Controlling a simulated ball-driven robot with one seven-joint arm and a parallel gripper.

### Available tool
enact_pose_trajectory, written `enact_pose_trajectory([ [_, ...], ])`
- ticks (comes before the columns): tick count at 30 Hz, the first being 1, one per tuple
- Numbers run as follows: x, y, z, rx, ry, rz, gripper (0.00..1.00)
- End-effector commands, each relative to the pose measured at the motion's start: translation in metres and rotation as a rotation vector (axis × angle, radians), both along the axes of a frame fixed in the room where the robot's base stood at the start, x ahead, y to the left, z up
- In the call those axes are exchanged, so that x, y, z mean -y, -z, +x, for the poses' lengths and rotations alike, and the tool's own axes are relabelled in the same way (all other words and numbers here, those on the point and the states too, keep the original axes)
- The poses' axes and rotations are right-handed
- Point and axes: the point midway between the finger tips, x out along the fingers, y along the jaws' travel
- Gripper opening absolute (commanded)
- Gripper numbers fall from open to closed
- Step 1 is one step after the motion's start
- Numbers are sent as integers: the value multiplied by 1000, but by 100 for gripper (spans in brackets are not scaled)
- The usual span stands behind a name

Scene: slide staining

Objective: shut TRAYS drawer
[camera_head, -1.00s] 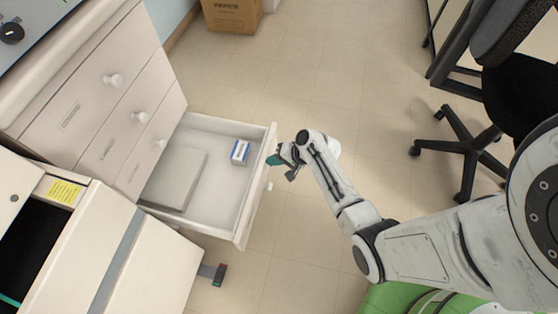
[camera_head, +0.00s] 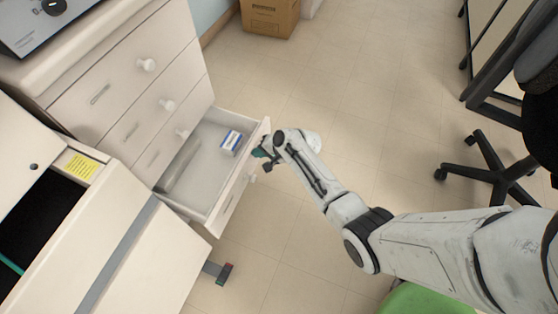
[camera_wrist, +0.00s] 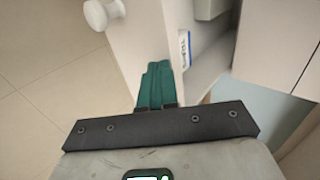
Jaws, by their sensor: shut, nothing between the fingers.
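Exact contact is hard to tell.
Closed drawers with white knobs (camera_head: 147,65) are above. Another cabinet with an open dark compartment (camera_head: 45,215) stands at the left front. A cardboard box (camera_head: 270,17) is at the back, and a black wheeled chair (camera_head: 505,165) at the right. The floor between is clear.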

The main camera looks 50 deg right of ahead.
Motion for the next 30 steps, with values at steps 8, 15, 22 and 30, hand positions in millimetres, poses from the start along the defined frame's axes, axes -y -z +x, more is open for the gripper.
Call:
enact_pose_trajectory([
  [8, -28, 6, 76, 3, -4, 0, 0],
  [15, -48, 7, 130, 2, -2, 0, 0],
  [22, -60, 4, 165, 2, -1, 1, 0],
  [30, -66, 1, 182, 0, 0, 0, 0],
])
